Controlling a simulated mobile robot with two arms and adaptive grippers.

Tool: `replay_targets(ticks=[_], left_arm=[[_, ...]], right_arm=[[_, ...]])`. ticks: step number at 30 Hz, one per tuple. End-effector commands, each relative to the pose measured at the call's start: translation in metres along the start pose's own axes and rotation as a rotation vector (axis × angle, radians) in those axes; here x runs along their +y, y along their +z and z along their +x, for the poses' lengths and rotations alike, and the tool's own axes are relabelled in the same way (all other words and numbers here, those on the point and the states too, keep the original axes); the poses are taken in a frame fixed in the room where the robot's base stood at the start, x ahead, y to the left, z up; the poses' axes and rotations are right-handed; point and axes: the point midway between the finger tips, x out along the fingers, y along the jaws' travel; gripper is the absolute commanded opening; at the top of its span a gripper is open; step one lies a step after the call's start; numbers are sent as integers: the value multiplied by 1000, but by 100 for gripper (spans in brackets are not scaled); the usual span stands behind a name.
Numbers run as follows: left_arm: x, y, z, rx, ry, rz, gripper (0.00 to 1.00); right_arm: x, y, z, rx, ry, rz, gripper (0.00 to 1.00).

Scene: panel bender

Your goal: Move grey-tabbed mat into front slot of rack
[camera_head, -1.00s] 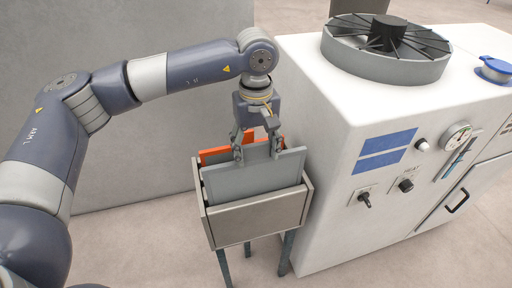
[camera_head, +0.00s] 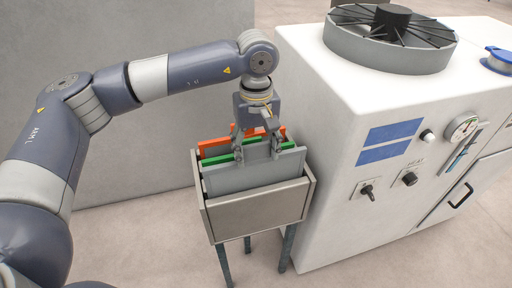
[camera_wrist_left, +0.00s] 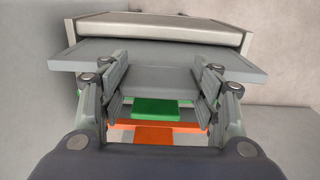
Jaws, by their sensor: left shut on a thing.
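The grey-tabbed mat (camera_head: 250,173) is a grey plate standing upright in the rack (camera_head: 258,212), just behind its front wall. Its lower part is hidden inside the rack. My left gripper (camera_head: 258,153) points down and is shut on the mat's grey tab at the top edge. In the left wrist view, the fingers (camera_wrist_left: 160,88) sit at both sides of the grey tab, and the mat (camera_wrist_left: 225,52) spans across beyond them. My right gripper is not in view.
A green mat (camera_head: 222,160) and an orange mat (camera_head: 212,151) stand in the rack behind the grey one. A white machine (camera_head: 330,150) with knobs and a gauge stands close to the rack's right. A grey wall panel (camera_head: 140,170) is behind. Floor is clear in front.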

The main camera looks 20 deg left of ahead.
Motion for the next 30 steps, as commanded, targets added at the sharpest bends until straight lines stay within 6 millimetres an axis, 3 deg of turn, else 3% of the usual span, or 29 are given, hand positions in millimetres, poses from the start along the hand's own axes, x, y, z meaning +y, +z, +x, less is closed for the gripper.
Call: replay_targets(ticks=[30], left_arm=[[0,0,38,1,1,0,16]], right_arm=[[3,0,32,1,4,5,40]])
